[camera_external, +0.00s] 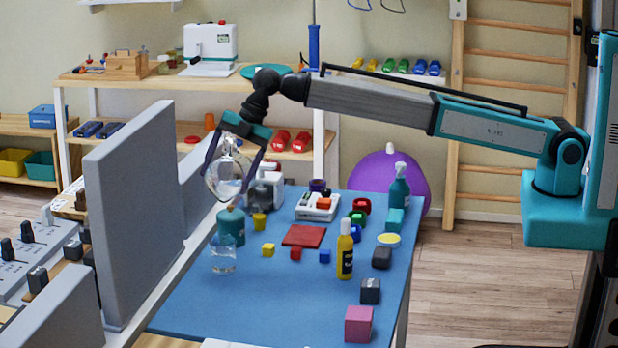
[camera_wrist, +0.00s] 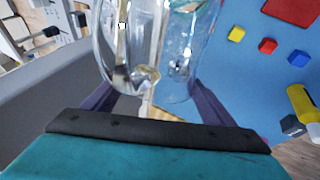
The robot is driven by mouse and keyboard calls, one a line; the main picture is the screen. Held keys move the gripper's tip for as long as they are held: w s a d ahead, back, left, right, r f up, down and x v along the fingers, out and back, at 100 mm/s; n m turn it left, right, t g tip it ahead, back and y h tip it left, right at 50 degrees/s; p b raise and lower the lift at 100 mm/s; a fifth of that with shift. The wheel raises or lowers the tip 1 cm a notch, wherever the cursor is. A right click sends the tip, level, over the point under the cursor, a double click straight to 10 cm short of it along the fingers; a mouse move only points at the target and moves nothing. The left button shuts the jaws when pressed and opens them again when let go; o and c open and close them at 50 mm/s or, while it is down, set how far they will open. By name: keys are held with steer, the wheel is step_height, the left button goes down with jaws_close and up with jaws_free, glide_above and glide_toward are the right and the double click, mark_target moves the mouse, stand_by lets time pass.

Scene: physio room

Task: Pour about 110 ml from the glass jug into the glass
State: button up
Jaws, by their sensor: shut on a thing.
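My gripper (camera_external: 233,170) is shut on the clear glass jug (camera_external: 224,182), holding it in the air above the left part of the blue table. In the wrist view the jug (camera_wrist: 122,55) shows between the purple fingers, see-through and close to the camera. The jug looks tilted, but its exact angle and its liquid level are hard to make out. The clear glass (camera_external: 223,259) stands upright on the table, below the jug and apart from it. Its contents cannot be told for sure.
A teal canister (camera_external: 231,228) stands right behind the glass. Small blocks, a yellow bottle (camera_external: 345,256) and a teal pump bottle (camera_external: 399,190) stand further right on the blue table (camera_external: 290,310). A tall grey panel (camera_external: 135,210) rises close on the left.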

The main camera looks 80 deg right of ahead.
steer(key=shift+w+r, duration=0.1)
steer(key=shift+r, duration=0.1)
stand_by(0.4)
steer(key=shift+d+r+y, duration=0.1)
steer(key=shift+r+y, duration=0.3)
steer(key=shift+r, duration=0.1)
steer(key=shift+r, duration=0.15)
